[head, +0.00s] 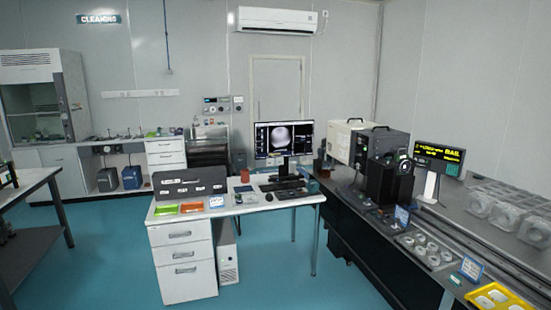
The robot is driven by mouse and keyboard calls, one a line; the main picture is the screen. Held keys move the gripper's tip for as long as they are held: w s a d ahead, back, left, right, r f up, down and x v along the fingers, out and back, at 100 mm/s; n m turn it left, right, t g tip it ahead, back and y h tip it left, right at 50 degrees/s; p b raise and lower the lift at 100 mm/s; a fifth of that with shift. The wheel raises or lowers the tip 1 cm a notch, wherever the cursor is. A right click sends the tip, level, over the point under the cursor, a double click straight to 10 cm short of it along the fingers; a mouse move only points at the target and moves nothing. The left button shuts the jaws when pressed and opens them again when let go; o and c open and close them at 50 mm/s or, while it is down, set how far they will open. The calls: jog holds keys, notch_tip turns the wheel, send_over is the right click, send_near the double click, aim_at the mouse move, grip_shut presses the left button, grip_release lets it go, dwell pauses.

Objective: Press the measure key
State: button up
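No measure key can be told apart at this distance. A black sign-like display (440,152) with yellow text stands on the right bench. Left of it is a black boxy instrument (385,183) with a round part on its upper right. Small items and a blue-and-white label (402,215) lie at its foot. On the white desk, a monitor (284,138) shows a round grey image, with a dark keyboard (283,184) in front of it. My gripper is not in view.
The long dark bench (375,262) runs along the right, with a tray of round parts (425,249) and a yellow tray (498,299). The white desk (240,205) stands in the middle. Teal floor (275,265) is open between desk and bench. A dark table (35,215) is at left.

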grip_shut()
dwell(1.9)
